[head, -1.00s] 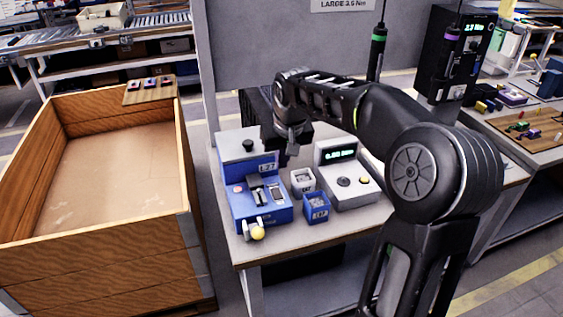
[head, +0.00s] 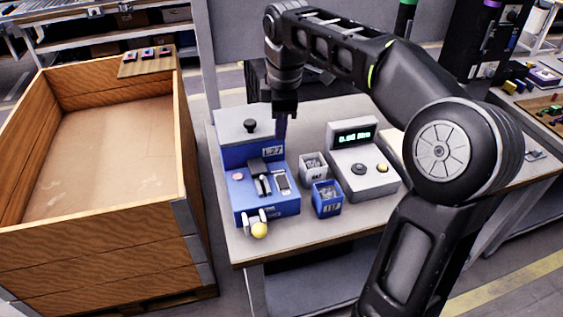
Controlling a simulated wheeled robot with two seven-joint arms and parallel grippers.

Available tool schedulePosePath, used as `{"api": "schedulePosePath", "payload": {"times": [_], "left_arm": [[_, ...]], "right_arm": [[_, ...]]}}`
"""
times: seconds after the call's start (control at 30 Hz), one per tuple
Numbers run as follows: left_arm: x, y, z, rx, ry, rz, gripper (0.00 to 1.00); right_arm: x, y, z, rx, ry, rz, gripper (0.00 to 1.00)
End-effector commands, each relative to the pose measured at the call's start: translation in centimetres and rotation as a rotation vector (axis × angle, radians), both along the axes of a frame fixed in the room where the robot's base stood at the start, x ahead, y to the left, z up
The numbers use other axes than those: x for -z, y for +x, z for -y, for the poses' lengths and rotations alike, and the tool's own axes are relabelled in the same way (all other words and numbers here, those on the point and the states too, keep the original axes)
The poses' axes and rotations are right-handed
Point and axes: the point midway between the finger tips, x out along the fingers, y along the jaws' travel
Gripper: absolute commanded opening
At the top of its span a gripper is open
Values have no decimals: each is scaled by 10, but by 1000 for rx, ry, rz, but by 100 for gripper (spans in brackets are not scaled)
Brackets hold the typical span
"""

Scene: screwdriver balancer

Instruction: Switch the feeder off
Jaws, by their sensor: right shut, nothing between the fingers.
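The blue feeder (head: 245,205) stands on the left of the bench, with a grey top, a black knob (head: 251,126) and an "L27" label. On its lower front part are a pink button (head: 238,177), a dark slotted mechanism (head: 260,180) and a light-framed dark rocker-like part (head: 283,183). I cannot read the switch's state. My right gripper (head: 283,138) points down just behind and right of the feeder's upper part, shut and empty. Its fingertips are thin and dark here, and I cannot tell if they touch the feeder. My left gripper is not in view.
A grey tester (head: 362,180) with a green display stands right of the feeder. A grey bin (head: 313,165) and a blue bin (head: 327,199) sit between them. A large wooden crate (head: 190,190) stands left of the bench (head: 300,236).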

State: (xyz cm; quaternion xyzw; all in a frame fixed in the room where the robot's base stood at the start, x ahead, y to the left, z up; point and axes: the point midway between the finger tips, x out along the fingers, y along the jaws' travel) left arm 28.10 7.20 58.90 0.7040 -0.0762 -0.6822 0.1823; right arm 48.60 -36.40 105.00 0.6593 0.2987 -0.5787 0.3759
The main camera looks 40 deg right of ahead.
Motion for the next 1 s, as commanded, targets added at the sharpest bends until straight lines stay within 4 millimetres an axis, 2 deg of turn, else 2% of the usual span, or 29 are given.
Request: {"api": "schedulePosePath", "payload": {"times": [0.1, 0.23, 0.67, 0.87, 1.0], "left_arm": [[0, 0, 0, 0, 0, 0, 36], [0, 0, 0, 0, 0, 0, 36], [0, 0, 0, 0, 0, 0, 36], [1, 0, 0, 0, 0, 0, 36], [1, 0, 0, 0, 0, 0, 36]], "right_arm": [[0, -7, 0, -145, -19, -36, 0], [0, -10, 0, -224, -27, -50, 0], [3, -10, 0, -236, -28, -50, 0], [19, -8, 1, -234, -29, -53, 0], [40, -6, 1, -235, -29, -53, 0]]}}
